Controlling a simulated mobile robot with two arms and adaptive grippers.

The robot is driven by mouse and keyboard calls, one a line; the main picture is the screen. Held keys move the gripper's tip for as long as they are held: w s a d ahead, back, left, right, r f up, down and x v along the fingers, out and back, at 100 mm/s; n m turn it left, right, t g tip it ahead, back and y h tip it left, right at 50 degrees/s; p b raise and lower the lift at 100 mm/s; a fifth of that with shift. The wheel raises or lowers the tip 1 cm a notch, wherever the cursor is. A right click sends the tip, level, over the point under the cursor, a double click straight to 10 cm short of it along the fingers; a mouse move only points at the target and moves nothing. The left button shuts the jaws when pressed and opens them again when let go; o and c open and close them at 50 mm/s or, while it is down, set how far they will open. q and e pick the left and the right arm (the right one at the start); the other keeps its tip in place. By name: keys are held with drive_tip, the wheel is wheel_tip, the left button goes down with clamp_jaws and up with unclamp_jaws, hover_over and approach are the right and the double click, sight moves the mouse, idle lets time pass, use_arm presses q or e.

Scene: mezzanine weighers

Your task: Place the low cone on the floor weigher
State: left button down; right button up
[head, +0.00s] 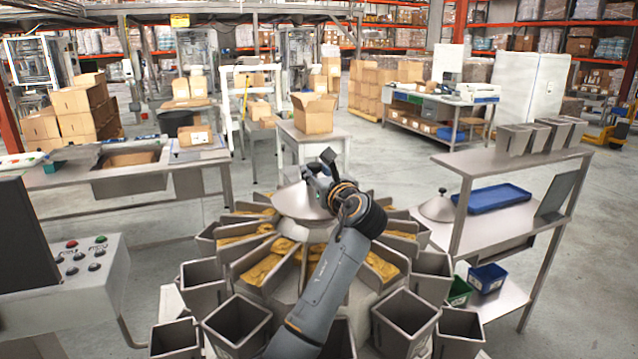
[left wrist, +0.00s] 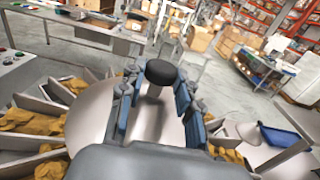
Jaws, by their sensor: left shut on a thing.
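My left gripper (head: 318,172) is shut on the dark knob of a low, wide grey cone (head: 293,203). In the left wrist view the fingers (left wrist: 155,90) stand on both sides of the knob, with the cone's smooth surface (left wrist: 97,115) below. The cone is over the middle of the round weigher (head: 233,322), a ring of grey buckets and sloping troughs. I cannot tell whether its rim touches the weigher's top. A second cone (head: 438,208) with a small knob sits on the bench at the right. My right gripper is not in view.
The steel bench (head: 490,228) at the right holds a blue tray (head: 491,198), with several grey buckets on its upper shelf. A control box (head: 75,290) is at the left. Yellow-brown pieces lie in the weigher's troughs. Another work table (head: 125,205) stands behind left.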

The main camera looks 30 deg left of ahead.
use_arm(q)
drive_tip(key=shift+w+d+f, duration=0.2)
drive_tip(key=shift+f, duration=0.05)
wheel_tip(320, 180, down, 2)
drive_tip(key=shift+w+f+p, duration=0.1)
drive_tip(key=shift+p, duration=0.7)
drive_tip(key=shift+f, duration=0.45)
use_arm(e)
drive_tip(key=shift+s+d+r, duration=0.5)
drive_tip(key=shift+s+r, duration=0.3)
use_arm(q)
drive_tip(key=c, duration=1)
unclamp_jaws()
drive_tip(key=shift+f, duration=0.25)
drive_tip(key=shift+o, duration=0.3)
drive_tip(key=shift+r, duration=0.1)
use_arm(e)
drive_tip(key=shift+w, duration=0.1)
